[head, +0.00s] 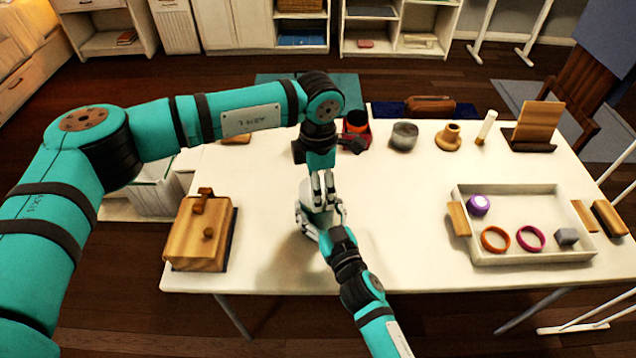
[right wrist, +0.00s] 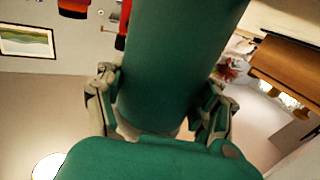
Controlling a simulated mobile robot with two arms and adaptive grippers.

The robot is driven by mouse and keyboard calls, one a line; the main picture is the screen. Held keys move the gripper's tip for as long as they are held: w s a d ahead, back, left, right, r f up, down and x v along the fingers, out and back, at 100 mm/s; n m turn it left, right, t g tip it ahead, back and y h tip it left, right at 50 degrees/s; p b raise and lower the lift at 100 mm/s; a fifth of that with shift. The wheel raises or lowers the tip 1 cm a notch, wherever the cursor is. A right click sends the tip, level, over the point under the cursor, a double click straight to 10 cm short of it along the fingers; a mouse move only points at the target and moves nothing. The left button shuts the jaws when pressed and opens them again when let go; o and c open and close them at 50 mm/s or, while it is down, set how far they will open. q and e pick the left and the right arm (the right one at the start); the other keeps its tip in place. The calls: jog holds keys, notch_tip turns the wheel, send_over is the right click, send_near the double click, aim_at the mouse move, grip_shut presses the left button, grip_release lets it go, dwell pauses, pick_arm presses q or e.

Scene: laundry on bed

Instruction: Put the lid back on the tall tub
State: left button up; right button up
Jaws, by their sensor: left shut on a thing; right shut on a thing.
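The tall tub (head: 316,217) stands near the middle of the white table; only a small pale part of it shows between my grippers. My right gripper (head: 322,220) comes in from the front and is shut on it at its side. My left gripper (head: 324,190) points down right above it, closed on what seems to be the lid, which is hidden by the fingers. Whether the lid touches the tub's rim cannot be told. In the right wrist view, the fingers of my right gripper (right wrist: 158,110) flank a broad green shape that fills the middle.
A wooden box (head: 198,238) stands at the table's left edge. A shallow tray (head: 520,196) with rings, a purple roll and a grey block lies at the right. A red-and-black cup (head: 356,124), grey tin (head: 404,136) and wooden stand (head: 532,125) line the back.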

pick_arm(q)
jog(key=shift+f, duration=0.5)
